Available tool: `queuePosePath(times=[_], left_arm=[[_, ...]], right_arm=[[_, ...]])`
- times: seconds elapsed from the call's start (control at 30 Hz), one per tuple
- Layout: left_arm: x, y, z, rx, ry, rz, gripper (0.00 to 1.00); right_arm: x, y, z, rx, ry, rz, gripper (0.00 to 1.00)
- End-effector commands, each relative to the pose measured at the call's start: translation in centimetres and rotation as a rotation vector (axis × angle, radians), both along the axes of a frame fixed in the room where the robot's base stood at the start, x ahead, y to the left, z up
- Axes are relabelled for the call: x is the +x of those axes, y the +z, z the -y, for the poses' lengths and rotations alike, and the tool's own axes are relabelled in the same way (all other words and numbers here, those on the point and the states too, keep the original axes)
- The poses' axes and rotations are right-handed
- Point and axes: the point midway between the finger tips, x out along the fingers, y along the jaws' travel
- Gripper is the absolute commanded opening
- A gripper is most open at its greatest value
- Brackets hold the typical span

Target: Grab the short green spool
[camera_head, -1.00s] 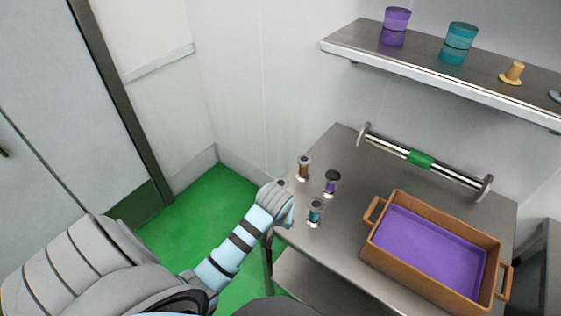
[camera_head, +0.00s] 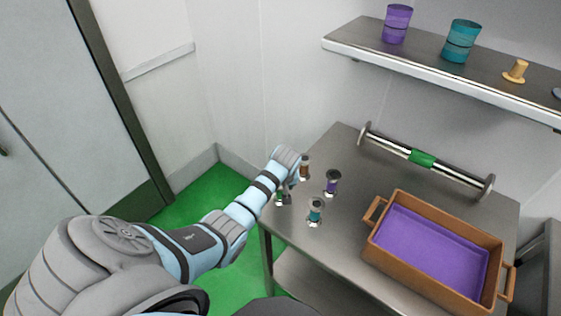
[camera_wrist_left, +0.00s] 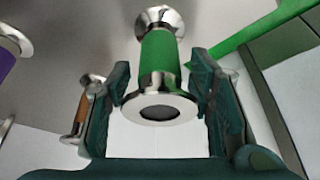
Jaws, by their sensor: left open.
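The short green spool (camera_head: 281,196) stands near the left edge of the steel table, partly hidden by my left arm. In the left wrist view the green spool (camera_wrist_left: 160,58) has a green middle and shiny metal flanges, with its round end toward the camera. My left gripper (camera_wrist_left: 158,78) is open, with one finger on each side of the spool's near end. I cannot tell whether either finger touches it. In the head view my left gripper (camera_head: 287,182) is over the spool, its fingers mostly hidden. My right gripper is not in view.
A brown spool (camera_head: 304,167), a purple spool (camera_head: 332,183) and a teal spool (camera_head: 316,211) stand close by. A brown crate (camera_head: 431,270) with a purple inside and a long roller (camera_head: 423,159) occupy the table's right part. A shelf (camera_head: 430,78) with cups hangs above.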

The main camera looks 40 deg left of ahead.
Motion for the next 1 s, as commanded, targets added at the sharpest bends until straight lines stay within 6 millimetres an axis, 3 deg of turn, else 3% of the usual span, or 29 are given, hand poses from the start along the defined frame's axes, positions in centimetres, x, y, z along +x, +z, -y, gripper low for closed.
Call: queuePosePath(times=[0.2, 0.5, 0.87, 1.0], left_arm=[[0.1, -0.3, -0.1, 0.000, -0.001, 0.001, 0.48], [0.1, -0.2, 0.0, 0.000, -0.001, 0.000, 0.02], [0.1, -0.1, 0.0, 0.000, -0.001, 0.001, 0.00], [0.2, 0.9, -0.1, 0.001, -0.001, 0.005, 0.00]], right_arm=[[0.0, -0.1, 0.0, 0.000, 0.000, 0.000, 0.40], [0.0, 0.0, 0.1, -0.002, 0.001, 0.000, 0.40], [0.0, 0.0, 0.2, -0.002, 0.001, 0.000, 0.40], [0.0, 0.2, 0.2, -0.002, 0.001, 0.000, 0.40]])
